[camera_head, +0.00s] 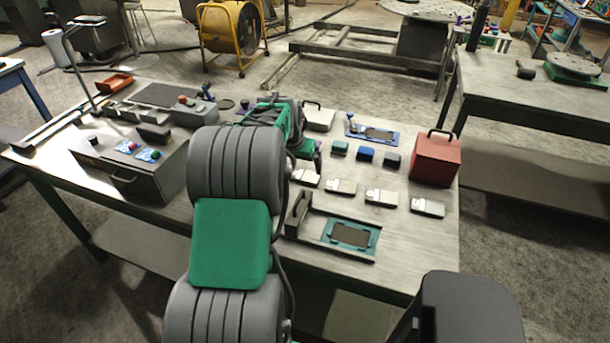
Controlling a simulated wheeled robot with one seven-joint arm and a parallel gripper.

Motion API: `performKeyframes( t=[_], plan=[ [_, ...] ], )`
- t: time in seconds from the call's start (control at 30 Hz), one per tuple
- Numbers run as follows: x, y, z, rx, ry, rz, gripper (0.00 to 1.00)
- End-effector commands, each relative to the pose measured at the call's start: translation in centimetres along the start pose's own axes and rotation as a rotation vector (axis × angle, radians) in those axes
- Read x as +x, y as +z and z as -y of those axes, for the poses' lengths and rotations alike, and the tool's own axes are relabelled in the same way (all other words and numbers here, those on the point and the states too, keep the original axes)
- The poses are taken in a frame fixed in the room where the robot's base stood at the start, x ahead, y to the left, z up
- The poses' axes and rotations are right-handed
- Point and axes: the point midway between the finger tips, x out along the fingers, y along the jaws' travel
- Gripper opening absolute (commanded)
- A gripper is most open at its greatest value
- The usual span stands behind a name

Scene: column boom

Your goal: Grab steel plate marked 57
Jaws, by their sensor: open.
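Several small pale steel plates lie in a row on the workbench: one at the left (306,179), a second (342,187), a third (381,197) and one at the right end (428,207). Any numbers on them are too small to read, so I cannot tell which is marked 57. My arm reaches over the bench from the bottom of the view. My gripper (309,153) is at its far end, just behind the leftmost plate in the picture, open and partly hidden by my own arm. No plate is seen between its jaws.
A red box (436,159) stands at the bench's right end. Green (340,148), blue (365,154) and dark (392,160) blocks sit behind the plates. A teal-framed tray (368,249) lies in front. A grey control box (130,168) stands left. Bare bench lies around the plates.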

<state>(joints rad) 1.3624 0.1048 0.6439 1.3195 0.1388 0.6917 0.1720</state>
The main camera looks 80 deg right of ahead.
Motion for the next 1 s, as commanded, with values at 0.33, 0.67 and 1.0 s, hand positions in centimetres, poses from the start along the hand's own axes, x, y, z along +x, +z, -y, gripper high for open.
performKeyframes(
  t=[0.33,0.67,1.0],
  plan=[
    [4.8,-0.7,-0.6,0.009,0.004,0.003,1.0],
    [7.8,-0.8,-0.5,0.008,0.002,-0.003,1.0],
    [7.7,-0.8,-0.5,0.007,0.002,-0.002,0.78]
  ],
)
